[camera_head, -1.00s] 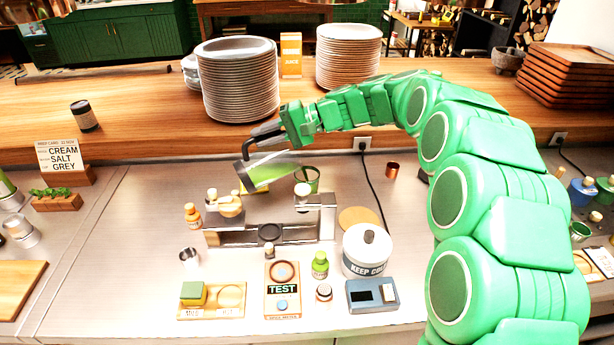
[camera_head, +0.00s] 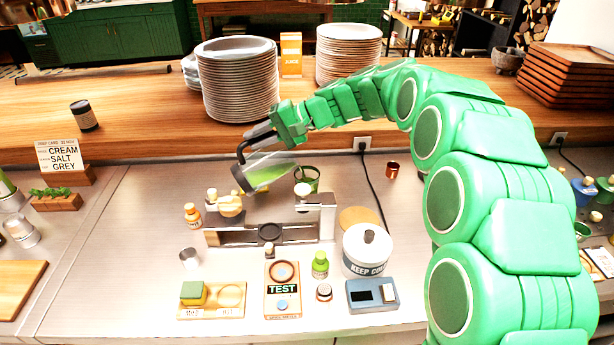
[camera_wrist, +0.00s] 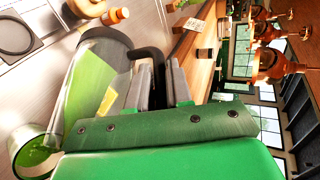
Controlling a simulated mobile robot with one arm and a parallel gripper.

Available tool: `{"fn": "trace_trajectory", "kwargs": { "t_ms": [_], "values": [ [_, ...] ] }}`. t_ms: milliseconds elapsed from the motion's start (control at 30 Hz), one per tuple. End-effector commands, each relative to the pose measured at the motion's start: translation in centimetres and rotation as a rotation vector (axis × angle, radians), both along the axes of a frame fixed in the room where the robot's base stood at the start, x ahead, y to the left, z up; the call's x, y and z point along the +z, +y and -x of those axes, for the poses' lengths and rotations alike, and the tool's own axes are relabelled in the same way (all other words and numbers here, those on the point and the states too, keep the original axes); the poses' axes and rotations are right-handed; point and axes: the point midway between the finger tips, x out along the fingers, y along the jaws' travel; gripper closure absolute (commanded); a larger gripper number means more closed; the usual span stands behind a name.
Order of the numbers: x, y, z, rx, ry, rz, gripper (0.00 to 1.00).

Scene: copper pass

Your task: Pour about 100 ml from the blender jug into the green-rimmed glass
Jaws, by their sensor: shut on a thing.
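The clear blender jug (camera_head: 268,170) with green liquid hangs tilted well over above the steel counter, its dark base to the left and its mouth to the right. My gripper (camera_head: 262,134) is shut on its black handle (camera_head: 242,150). The green-rimmed glass (camera_head: 307,178) stands upright just right of the jug's mouth. In the wrist view the jug (camera_wrist: 92,75) slopes toward the glass (camera_wrist: 34,150), and green shows inside the glass. My gripper (camera_wrist: 160,85) also shows there on the handle. I cannot make out a stream between mouth and glass.
A metal stand (camera_head: 265,234) with small bottles is in front of the jug. A white lidded pot (camera_head: 367,250), a TEST board (camera_head: 282,290) and a blue-grey scale (camera_head: 372,295) stand nearer. Plate stacks (camera_head: 238,85) rise behind. The left counter has free room.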

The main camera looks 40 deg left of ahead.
Motion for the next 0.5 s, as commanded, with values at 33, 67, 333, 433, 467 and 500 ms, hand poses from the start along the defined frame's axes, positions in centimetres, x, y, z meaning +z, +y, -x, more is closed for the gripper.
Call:
{"fn": "trace_trajectory", "kwargs": {
  "t_ms": [33, 67, 333, 433, 467, 500],
  "values": [
    [0.2, 0.1, 0.4, 0.001, -0.036, 0.013, 1.0],
    [0.2, 0.2, 0.6, 0.0, -0.054, 0.02, 1.0],
    [0.1, 0.6, 1.4, -0.001, -0.134, 0.054, 1.0],
    [0.1, 0.6, 1.5, 0.0, -0.153, 0.06, 1.0],
    [0.0, 0.7, 1.6, 0.0, -0.161, 0.064, 1.0],
    [0.0, 0.8, 1.8, 0.001, -0.174, 0.07, 1.0]
  ]
}}
